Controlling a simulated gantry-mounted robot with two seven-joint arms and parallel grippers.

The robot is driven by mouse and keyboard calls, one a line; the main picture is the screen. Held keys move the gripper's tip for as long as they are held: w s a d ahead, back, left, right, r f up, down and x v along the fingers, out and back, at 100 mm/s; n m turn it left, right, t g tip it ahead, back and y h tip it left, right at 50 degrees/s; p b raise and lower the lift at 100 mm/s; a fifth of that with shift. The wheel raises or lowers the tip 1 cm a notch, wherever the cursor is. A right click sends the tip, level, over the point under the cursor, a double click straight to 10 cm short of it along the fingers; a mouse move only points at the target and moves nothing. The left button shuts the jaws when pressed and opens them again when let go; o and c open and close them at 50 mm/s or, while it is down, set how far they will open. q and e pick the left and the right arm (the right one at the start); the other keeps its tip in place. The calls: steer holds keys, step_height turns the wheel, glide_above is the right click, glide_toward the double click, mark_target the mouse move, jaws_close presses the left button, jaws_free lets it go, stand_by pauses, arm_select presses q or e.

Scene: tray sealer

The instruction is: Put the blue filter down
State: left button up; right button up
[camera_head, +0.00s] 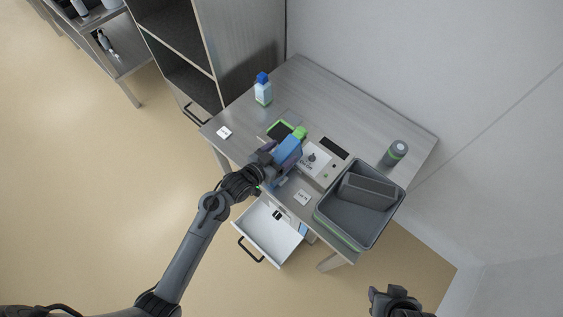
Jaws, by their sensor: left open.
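The blue filter (287,149) is a blue block on the grey table (365,120), beside the tray sealer. My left gripper (274,158) is open and right against its near left side. The gripper partly hides the filter's lower end. I cannot tell whether the fingers touch it or whether it rests fully on the surface. A green part (299,132) shows just behind the filter. My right gripper (397,297) is low at the bottom right, away from the table, and its fingers are not clear.
A white device with a knob (317,158) stands right of the filter. A grey bin (325,211) holding a dark block is at the front right. A bottle (263,90) and a grey canister (395,153) stand further back. An open white drawer (262,232) juts out below.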

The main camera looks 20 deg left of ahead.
arm_select(q)
steer(key=shift+w+f, duration=0.1)
steer(key=shift+w, duration=0.1)
steer(key=shift+c, duration=0.3)
steer(key=c, duration=1.4)
jaws_close()
